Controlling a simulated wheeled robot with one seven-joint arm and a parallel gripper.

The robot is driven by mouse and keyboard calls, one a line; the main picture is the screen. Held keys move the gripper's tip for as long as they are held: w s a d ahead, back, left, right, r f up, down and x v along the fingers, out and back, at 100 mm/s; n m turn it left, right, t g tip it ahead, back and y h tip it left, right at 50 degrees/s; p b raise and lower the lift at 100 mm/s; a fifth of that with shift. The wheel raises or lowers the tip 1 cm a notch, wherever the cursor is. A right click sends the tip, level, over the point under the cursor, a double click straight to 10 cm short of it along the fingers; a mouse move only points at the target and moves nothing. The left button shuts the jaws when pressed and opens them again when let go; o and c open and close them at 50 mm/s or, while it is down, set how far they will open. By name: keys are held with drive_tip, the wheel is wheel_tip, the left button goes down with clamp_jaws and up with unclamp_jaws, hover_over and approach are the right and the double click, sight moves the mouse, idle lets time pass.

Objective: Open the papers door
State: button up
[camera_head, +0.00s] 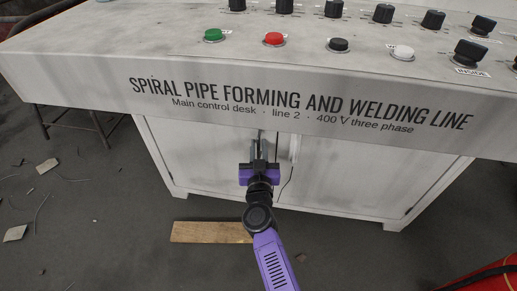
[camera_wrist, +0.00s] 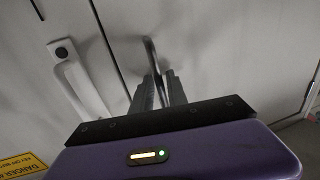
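The papers door cannot be told by name; two pale cabinet doors sit under the desk, the left door (camera_head: 200,155) and the right door (camera_head: 350,175). Both look closed. My gripper (camera_head: 258,150) is in front of the left door near the middle seam. In the wrist view its two grey fingers (camera_wrist: 160,88) lie close on either side of a slim bar handle (camera_wrist: 150,52) and appear shut on it. The fingers and the purple gripper body hide the handle's lower part. A second, white handle (camera_wrist: 82,88) with a black lock (camera_wrist: 62,52) stands to the left, apart from the fingers.
The control desk (camera_head: 120,85) overhangs the doors, with several buttons and knobs on top. A wooden board (camera_head: 208,232) lies on the floor before the cabinet. A yellow label (camera_wrist: 22,165) shows at lower left in the wrist view. A red object (camera_head: 490,278) is at lower right.

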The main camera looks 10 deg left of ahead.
clamp_jaws()
idle(1.4)
